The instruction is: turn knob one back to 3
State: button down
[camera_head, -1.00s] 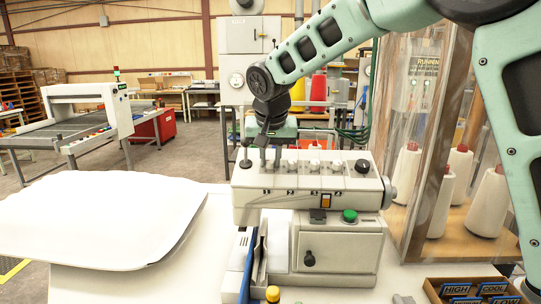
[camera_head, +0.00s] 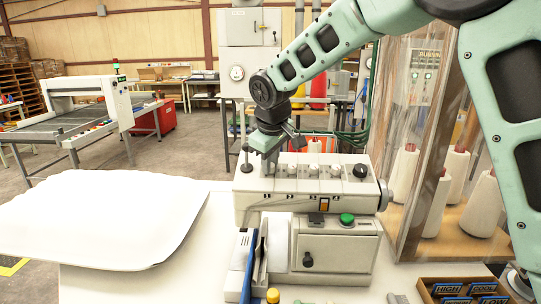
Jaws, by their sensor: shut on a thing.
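The pale machine head (camera_head: 262,208) stands on the white table, with a row of small pale knobs on its top. My gripper (camera_head: 269,165) is over the left end of this row, pointing down. It is shut on the leftmost knob, knob one, which its fingers almost wholly hide. The knob's pointer and number cannot be read. The neighbouring knobs, a second (camera_head: 292,169) and a third (camera_head: 313,171), stand uncovered to the right.
A black knob (camera_head: 361,171) is at the machine's right end, and a green button (camera_head: 347,219) is below. A white pillow (camera_head: 100,215) lies left. A clear-sided cabinet with thread cones (camera_head: 453,205) stands right.

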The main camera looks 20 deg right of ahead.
jog(key=n+p, duration=0.1)
jog(key=n, duration=0.1)
jog(key=n+p, duration=0.2)
jog(key=n, duration=0.1)
jog(key=shift+r+n, duration=0.25)
jog(key=shift+n, duration=0.05)
jog(key=n+p, duration=0.4)
jog(key=n, duration=0.1)
jog(key=shift+a+f+n+g, duration=0.1)
jog(key=shift+f+n+g, duration=0.05)
jog(key=shift+n+g, duration=0.15)
jog(key=c, duration=1.3)
grip_release()
jog(key=shift+f, duration=0.1)
jog(key=shift+o, duration=0.2)
jog(key=b+v, duration=0.4)
jog(key=v, duration=1.3)
jog(key=shift+a, duration=0.2)
jog(key=shift+s, duration=0.1)
